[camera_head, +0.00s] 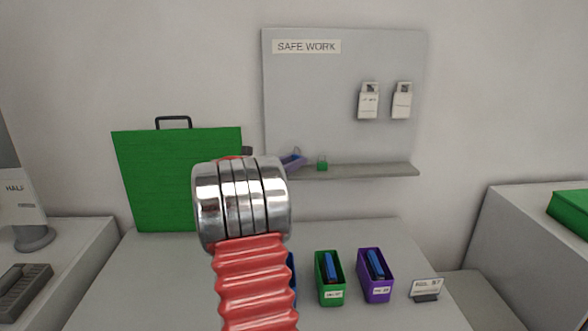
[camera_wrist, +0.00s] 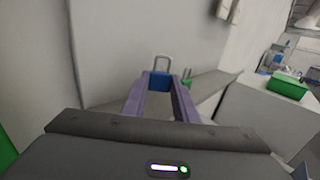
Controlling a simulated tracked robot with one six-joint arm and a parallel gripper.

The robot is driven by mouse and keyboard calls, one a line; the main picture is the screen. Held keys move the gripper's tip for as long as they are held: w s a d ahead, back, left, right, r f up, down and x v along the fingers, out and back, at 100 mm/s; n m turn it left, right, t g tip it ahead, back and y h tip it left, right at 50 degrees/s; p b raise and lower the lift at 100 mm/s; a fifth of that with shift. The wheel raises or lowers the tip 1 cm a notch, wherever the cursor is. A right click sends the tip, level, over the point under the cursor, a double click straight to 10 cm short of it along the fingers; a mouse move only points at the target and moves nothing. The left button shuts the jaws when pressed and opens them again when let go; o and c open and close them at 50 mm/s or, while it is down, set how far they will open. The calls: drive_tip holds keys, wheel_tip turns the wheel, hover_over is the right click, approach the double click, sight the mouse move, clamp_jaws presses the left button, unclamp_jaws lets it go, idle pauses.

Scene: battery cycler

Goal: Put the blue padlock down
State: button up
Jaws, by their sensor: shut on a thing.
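The blue padlock (camera_wrist: 159,81) sits between the tips of my purple fingers in the wrist view, with its grey shackle up. My gripper (camera_wrist: 160,92) is shut on it. In the head view my gripper (camera_head: 293,161) shows in part, beside my silver wrist joint, at the left part of the grey shelf (camera_head: 375,171). The blue padlock cannot be made out there. Whether the padlock touches the shelf is unclear.
A green padlock (camera_head: 322,165) stands on the shelf just right of my gripper. Two white tags (camera_head: 368,103) hang on the SAFE WORK board (camera_head: 340,60). A green case (camera_head: 160,185), a green bin (camera_head: 329,292) and a purple bin (camera_head: 375,289) stand on the table below.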

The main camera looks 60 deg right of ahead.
drive_tip(key=shift+w+d+f, duration=0.1)
drive_tip(key=shift+d+f, duration=0.05)
drive_tip(key=shift+f, duration=1.1)
drive_tip(key=shift+f, duration=0.1)
drive_tip(key=o, duration=0.9)
drive_tip(key=shift+w+a, duration=0.2)
drive_tip(key=shift+a, duration=0.3)
drive_tip(key=v, duration=1.1)
drive_tip(key=shift+s, duration=0.1)
